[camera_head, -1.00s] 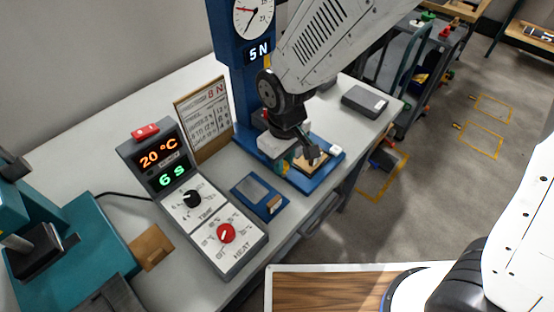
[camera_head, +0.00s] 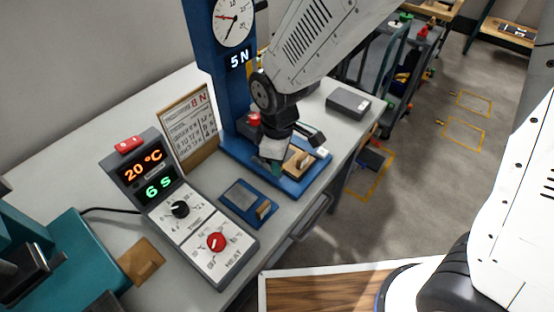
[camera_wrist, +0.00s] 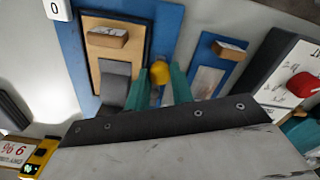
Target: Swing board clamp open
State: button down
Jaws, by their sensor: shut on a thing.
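The blue press base (camera_head: 312,183) carries a tan board (camera_head: 296,168) with a small wooden block on it. In the wrist view the board (camera_wrist: 127,60) sits in a dark frame, and the wooden block (camera_wrist: 108,38) is near its far edge. A grey clamp bar (camera_wrist: 115,85) lies over the board's near part. A yellow knob (camera_wrist: 160,69) shows beside the board, between the teal fingers. My gripper (camera_wrist: 160,84) is shut on this yellow knob; in the head view my gripper (camera_head: 271,158) is low beside the board. The clamp's pivot is hidden.
The blue press column (camera_head: 221,95) stands behind my gripper. A blue plate (camera_head: 244,198) and a control box (camera_head: 205,235) with knobs are left of the base. A calendar board (camera_head: 190,125) leans behind. A grey box (camera_head: 348,103) lies to the right.

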jog(key=shift+w, duration=0.1)
jog(key=c, duration=1.2)
grip_release()
notch_tip(320, 180, up, 8)
jog(key=shift+f, duration=0.1)
